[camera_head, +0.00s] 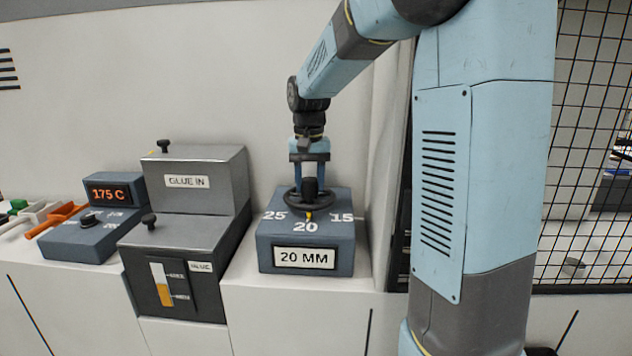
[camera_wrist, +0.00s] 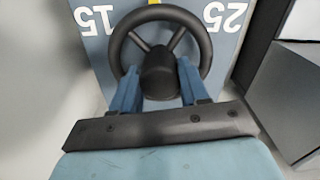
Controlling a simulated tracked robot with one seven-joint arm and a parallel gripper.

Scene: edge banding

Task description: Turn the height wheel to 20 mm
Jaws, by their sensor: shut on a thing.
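The height wheel (camera_head: 296,205) is a dark handwheel with spokes on top of a blue-grey box (camera_head: 306,235). The box top carries the marks 25, 20 and 15, and its front plate (camera_head: 305,258) reads 20 MM. A yellow pointer (camera_head: 308,216) on the wheel is at the 20 mark. My gripper (camera_head: 309,184) comes down from above and is shut on the wheel's central hub. In the wrist view the two blue fingers (camera_wrist: 160,92) flank the dark hub (camera_wrist: 160,66) inside the wheel's rim (camera_wrist: 205,50). The 20 mark is hidden in the wrist view.
Left of the box stands a grey glue unit (camera_head: 197,192) labelled GLUE IN, with knobs and a level gauge. Further left is a blue box (camera_head: 85,232) with a 175 C display, beside coloured hand tools (camera_head: 58,218). A wire mesh fence (camera_head: 590,150) stands at right.

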